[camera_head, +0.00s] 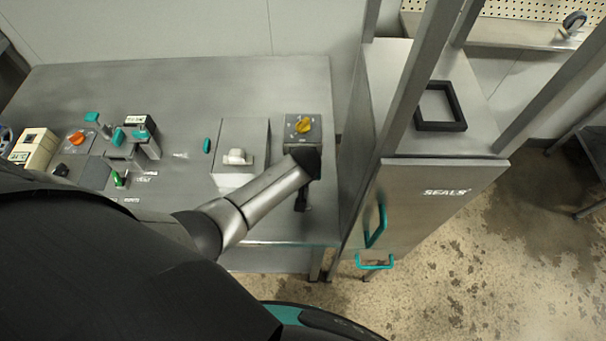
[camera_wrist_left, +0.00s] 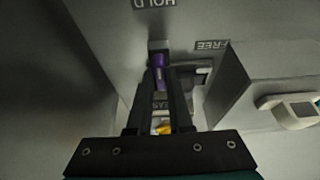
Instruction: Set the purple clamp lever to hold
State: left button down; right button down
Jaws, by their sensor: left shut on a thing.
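The purple clamp lever (camera_wrist_left: 160,78) shows in the left wrist view between the fingers of my left gripper (camera_wrist_left: 162,70), which is shut on it. The lever is on a grey panel, below the HOLD label (camera_wrist_left: 155,3), which reads upside down, and left of the FREE label (camera_wrist_left: 211,45). In the head view my left gripper (camera_head: 302,197) is low at the right front of the steel bench, and the lever is hidden there. Its exact setting is hard to tell. My right gripper is not in view.
A yellow knob (camera_head: 303,125) on a grey box and a white handle (camera_head: 237,157) are close to my left arm. Teal, orange and green controls stand at the bench's left (camera_head: 118,178). The SEALS cabinet (camera_head: 440,205) and steel posts stand to the right.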

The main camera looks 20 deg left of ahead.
pick_arm(q)
jog(key=c, duration=0.8)
grip_release()
jog(key=shift+r, duration=0.1)
jog(key=shift+s+d+r+p, duration=0.1)
jog(key=shift+s+r+p, duration=0.2)
jog(key=shift+r, duration=0.25)
jog(key=shift+p+v, duration=1.8)
jog(key=shift+v, duration=5.1)
jog(key=shift+w, duration=0.1)
